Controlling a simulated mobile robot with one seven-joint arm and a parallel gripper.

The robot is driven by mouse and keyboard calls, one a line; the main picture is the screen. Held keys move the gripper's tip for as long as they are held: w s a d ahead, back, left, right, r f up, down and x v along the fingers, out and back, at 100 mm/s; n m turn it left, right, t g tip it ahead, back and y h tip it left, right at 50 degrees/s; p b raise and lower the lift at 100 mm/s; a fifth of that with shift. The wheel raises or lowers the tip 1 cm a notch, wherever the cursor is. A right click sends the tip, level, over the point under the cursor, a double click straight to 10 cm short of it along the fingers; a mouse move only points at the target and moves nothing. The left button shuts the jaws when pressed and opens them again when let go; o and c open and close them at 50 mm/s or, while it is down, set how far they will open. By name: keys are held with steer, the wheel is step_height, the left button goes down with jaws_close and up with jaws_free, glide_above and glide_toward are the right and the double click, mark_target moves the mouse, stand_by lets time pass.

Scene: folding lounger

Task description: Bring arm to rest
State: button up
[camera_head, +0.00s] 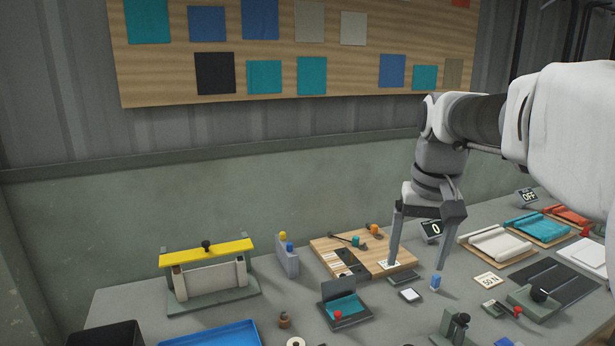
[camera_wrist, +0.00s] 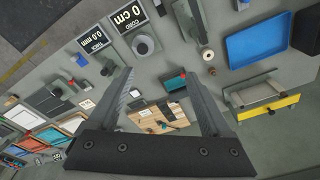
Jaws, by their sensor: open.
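My gripper (camera_head: 416,266) hangs over the workbench at centre right in the head view, fingers pointing down and spread wide apart. Nothing is between the fingers. Its left finger shows in front of the wooden board (camera_head: 335,253), and its right finger shows near a small blue block (camera_head: 435,283). Whether either fingertip touches anything cannot be told. In the wrist view my gripper (camera_wrist: 157,78) is also open and empty, with the bench and the wooden board (camera_wrist: 150,115) beyond it. My arm reaches in from the right.
A yellow-topped stand (camera_head: 207,255), a blue tray (camera_head: 215,336) and a black fixture with teal cloth (camera_head: 345,305) stand on the bench. Rolled fabric boards (camera_head: 500,243) lie at right. A swatch board (camera_head: 290,50) hangs on the wall behind. The air above the left bench is clear.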

steer(key=s+a+f+n+t, duration=0.1)
steer(key=s+a+f+t, duration=0.1)
steer(key=s, duration=0.6)
steer(key=s+a+f+n+t, duration=0.1)
steer(key=s+a+f+t, duration=0.1)
steer(key=s, duration=0.7)
steer(key=shift+s+f, duration=0.3)
steer(key=shift+f, duration=0.4)
steer(key=shift+d, duration=0.15)
